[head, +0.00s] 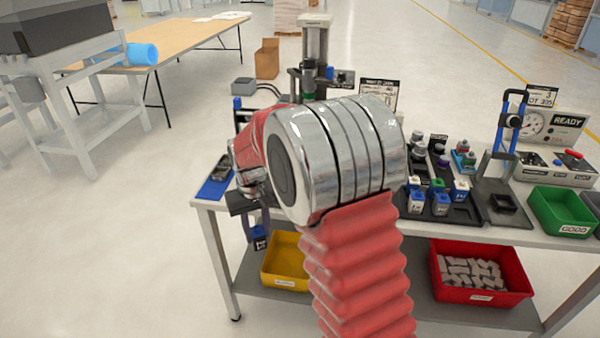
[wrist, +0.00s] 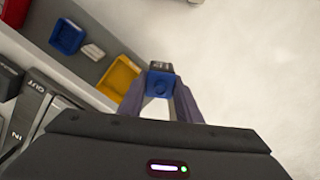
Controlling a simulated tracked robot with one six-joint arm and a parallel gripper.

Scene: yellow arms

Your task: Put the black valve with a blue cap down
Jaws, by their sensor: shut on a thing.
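My gripper (head: 257,222) hangs just off the left front corner of the table (head: 480,231), pointing down. It is shut on the black valve with a blue cap (head: 259,239). In the wrist view the valve (wrist: 160,84) sits between the two fingertips of my gripper (wrist: 160,96), its blue face towards the camera and a dark part with pale markings behind. Pale floor lies to its right in that view. The valve appears clear of the table and shelf. My arm hides part of the table middle.
A black tray (head: 462,214) holds several capped valves. A green bin (head: 560,212) stands at the right. A blue mat (head: 212,190) with a dark object lies at the left end. A yellow bin (head: 285,281) and a red bin (head: 480,296) with grey pieces stand on the lower shelf.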

